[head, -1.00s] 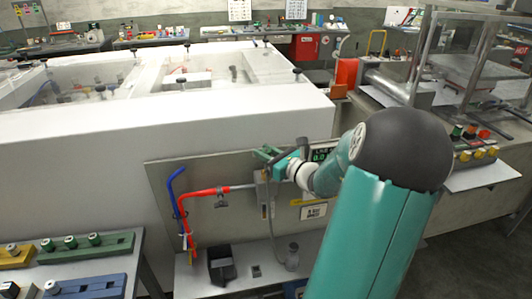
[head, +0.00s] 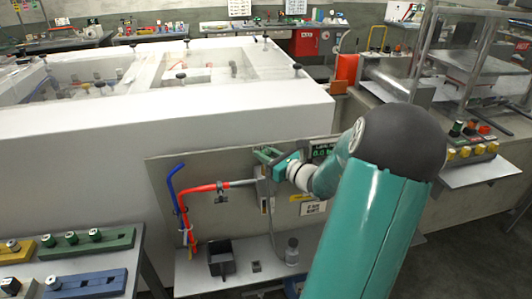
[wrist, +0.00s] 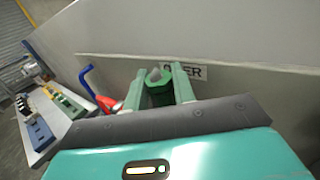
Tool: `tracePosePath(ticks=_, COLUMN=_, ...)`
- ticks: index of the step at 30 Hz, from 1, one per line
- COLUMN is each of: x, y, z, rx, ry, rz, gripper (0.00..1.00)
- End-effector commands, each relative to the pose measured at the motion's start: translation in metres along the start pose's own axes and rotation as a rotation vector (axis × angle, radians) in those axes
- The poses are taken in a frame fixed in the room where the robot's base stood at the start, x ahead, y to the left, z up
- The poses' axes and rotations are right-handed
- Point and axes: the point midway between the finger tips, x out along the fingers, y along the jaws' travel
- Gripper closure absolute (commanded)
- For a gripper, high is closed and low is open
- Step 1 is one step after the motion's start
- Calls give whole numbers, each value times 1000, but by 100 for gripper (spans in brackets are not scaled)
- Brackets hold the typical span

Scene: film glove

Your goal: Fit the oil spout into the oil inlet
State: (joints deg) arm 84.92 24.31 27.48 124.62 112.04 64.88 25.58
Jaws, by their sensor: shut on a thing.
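My gripper (head: 266,157) is in front of the grey panel, beside the upper end of a thin grey hose. In the wrist view its two green fingers (wrist: 158,92) are shut on a green six-sided piece with a pale opening, which I take to be the oil spout (wrist: 157,94). The spout's far end is hidden in that view. A grey fitting (head: 262,190) stands just below the gripper in the head view, at the end of the red pipe. I cannot tell which part is the oil inlet, or whether the spout touches it.
The red pipe (head: 203,189) and blue pipe (head: 174,181) stand left of the gripper. A black open box (head: 221,258) and a clear bottle (head: 292,252) stand on the shelf below. A large white tank (head: 120,150) rises behind the panel. Benches flank both sides.

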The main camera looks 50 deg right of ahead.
Motion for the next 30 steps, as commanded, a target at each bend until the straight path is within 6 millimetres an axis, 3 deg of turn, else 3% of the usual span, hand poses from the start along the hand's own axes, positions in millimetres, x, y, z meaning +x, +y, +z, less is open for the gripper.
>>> tracePosePath(ticks=10, x=0, y=1, z=-8, rx=1, ry=0, rz=1, gripper=96)
tracePosePath(ticks=11, x=0, y=1, z=-8, rx=0, ry=0, rz=1, gripper=68)
tracePosePath(ticks=14, x=0, y=0, z=-8, rx=0, ry=0, rz=1, gripper=49)
tracePosePath(ticks=24, x=-2, y=0, z=-8, rx=-1, ry=1, rz=0, gripper=49)
tracePosePath(ticks=30, x=-27, y=0, z=-8, rx=-1, ry=2, rz=-3, gripper=49)
